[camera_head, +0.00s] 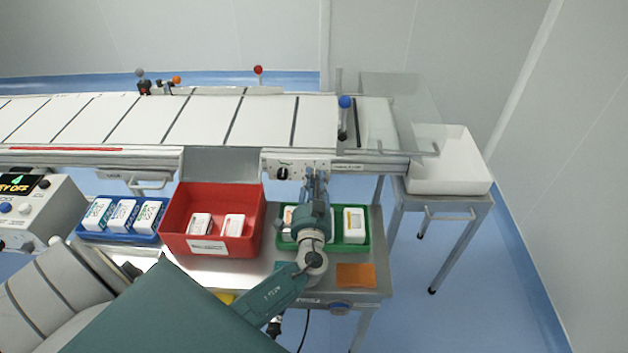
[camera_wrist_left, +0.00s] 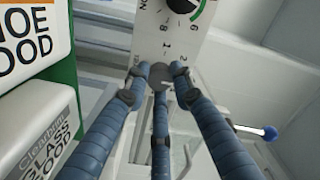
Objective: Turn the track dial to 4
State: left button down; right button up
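The control plate (camera_head: 298,168) sits under the right part of the conveyor. My left gripper (camera_head: 316,178) is at its right side and hides that part in the head view. In the left wrist view, a round dark grey knob (camera_wrist_left: 161,76) lies between the tips of my three blue fingers (camera_wrist_left: 158,84). Digits 8, 1 and 2 show beside it; I take it as the track dial. Its pointer is hidden. Whether the fingertips press on it cannot be told. A black dial (camera_head: 283,173) with a green arc (camera_wrist_left: 203,8) is beside it. My right gripper is out of view.
A red bin (camera_head: 172,237), a blue tray (camera_head: 88,235) and a green tray (camera_head: 364,240) hold boxes on the steel table below. A console (camera_head: 38,215) at left shows a green 4 and orange text. A blue-knobbed lever (camera_head: 345,102) stands above the conveyor.

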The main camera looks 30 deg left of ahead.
pick_arm(q)
jog(key=shift+f, duration=0.1)
jog(key=m+b, duration=0.2)
jog(key=m, duration=0.1)
jog(key=shift+f+m, duration=0.1)
jog(key=shift+m, duration=0.2)
jog(key=m, duration=0.3)
jog(key=shift+b, duration=0.35)
jog(key=shift+m, duration=1.1)
jog(key=shift+s, duration=0.1)
